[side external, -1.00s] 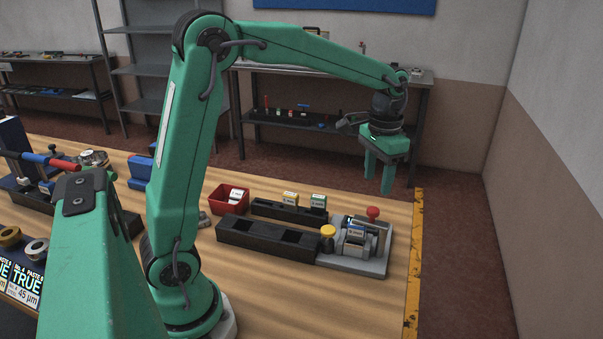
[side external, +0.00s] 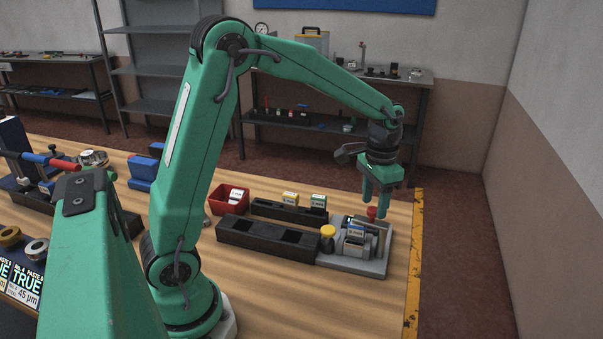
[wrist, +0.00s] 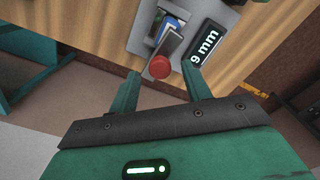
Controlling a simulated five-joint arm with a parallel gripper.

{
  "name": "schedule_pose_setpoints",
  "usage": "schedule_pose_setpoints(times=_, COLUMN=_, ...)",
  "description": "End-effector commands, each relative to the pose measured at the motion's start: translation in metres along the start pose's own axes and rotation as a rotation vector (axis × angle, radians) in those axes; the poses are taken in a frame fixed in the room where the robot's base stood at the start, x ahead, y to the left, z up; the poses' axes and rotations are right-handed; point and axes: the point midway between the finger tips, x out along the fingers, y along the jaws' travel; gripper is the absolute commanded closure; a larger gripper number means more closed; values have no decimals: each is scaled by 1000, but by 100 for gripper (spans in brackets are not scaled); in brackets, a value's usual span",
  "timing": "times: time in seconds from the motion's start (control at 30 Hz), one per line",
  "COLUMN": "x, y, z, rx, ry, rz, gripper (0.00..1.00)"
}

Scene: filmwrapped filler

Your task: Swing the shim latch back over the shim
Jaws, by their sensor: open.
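A grey fixture plate (side external: 352,263) sits near the right end of the bench. It carries a metal block with blue-marked pieces (side external: 354,240), a yellow knob (side external: 327,231) and a red knob (side external: 372,212). In the wrist view the red knob (wrist: 160,66) is at the end of a grey metal bar (wrist: 169,46), which looks like the shim latch. A blue piece (wrist: 166,29) shows beside the bar; I cannot tell whether it is the shim. My gripper (side external: 376,212) is open, pointing down at the red knob. In the wrist view its fingertips (wrist: 161,71) are on either side of the knob.
A dark "9 mm" display (wrist: 205,44) is close to one finger. Left of the fixture are a long black slotted block (side external: 266,236), a black rack (side external: 288,212) with two labelled blocks, and a red bin (side external: 229,199). A yellow-black strip (side external: 413,265) marks the bench's right edge.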

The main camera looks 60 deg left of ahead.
Motion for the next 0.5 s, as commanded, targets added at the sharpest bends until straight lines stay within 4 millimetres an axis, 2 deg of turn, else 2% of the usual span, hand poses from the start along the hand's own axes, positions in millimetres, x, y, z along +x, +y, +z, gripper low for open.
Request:
schedule_pose_setpoints(times=0.2, x=13, y=0, z=0, rx=0, ry=0, rz=0, gripper=52)
schedule_pose_setpoints(times=0.5, x=14, y=0, z=0, rx=0, ry=0, rz=0, gripper=54)
